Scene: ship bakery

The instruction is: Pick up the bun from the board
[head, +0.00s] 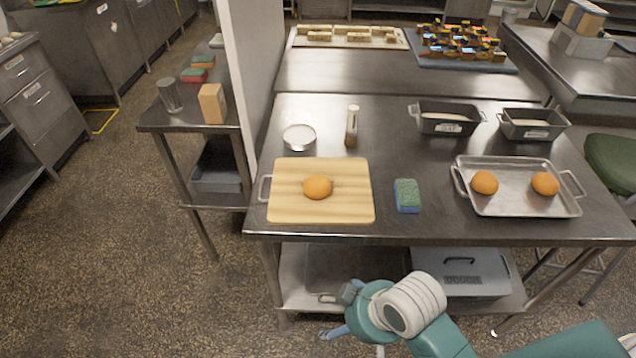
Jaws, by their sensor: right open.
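An orange-brown round bun (317,187) lies on the light wooden board (350,207), near its middle. The board rests on the steel table, toward its front left, with a grey handle at its left edge. My right gripper (332,315) is below and in front of the table's front edge, lower than the board and well apart from the bun. It is open, with nothing seen between its fingers. My left gripper is not in view.
A green and blue sponge (407,196) lies right of the board. A steel tray (516,208) with two more buns stands farther right. A white bowl (299,137) and a shaker (352,126) stand behind the board. The table's front edge (440,239) lies between my gripper and the board.

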